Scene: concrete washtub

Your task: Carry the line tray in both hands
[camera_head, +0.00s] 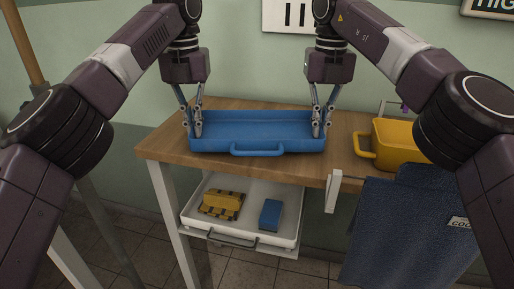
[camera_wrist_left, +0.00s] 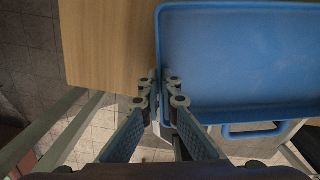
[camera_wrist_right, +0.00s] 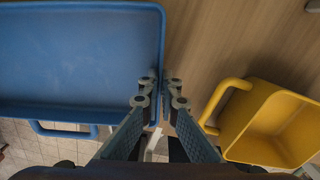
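The blue line tray (camera_head: 258,118) is empty and looks level over the wooden table, with a loop handle at its front. I cannot tell whether it touches the tabletop. My left gripper (camera_head: 195,130) is at its left end, fingers close together on either side of the rim; the left wrist view shows the tray (camera_wrist_left: 245,60) edge between the fingertips (camera_wrist_left: 160,85). My right gripper (camera_head: 322,130) holds the right end the same way; the right wrist view shows the rim of the tray (camera_wrist_right: 80,60) between its fingertips (camera_wrist_right: 160,85).
A yellow bin (camera_head: 398,140) stands right of the tray on the wooden table (camera_head: 345,150). A blue cloth (camera_head: 410,225) hangs at the front right. Below, an open white drawer (camera_head: 240,238) holds a yellow brush-like item (camera_head: 222,203) and a blue block (camera_head: 270,214).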

